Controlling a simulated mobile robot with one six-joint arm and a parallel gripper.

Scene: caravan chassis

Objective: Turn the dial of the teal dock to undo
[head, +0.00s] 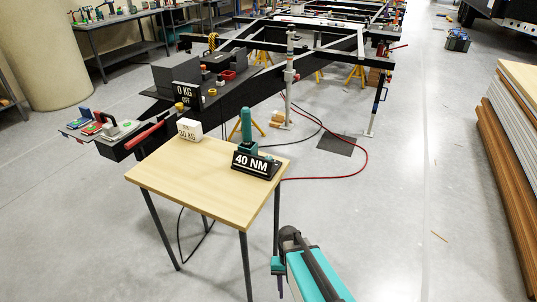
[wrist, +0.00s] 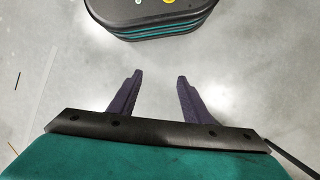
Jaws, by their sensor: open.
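A teal upright tool (head: 247,125) stands in a black dock (head: 271,169) at the right back corner of the small wooden table. The dock's sign reads 40 NM. A dial cannot be made out at this size. My gripper (wrist: 160,76) is open, its two dark fingers apart with only grey floor between them. In the head view my teal and black arm is at the bottom, in front of the table and apart from it. The dock is not seen in the wrist view.
The wooden table (head: 190,184) also bears a white block (head: 190,129) marked KG. Behind it is the black chassis (head: 250,95) with a 0 KG OFF sign (head: 187,95). A red cable (head: 345,174) lies on the floor.

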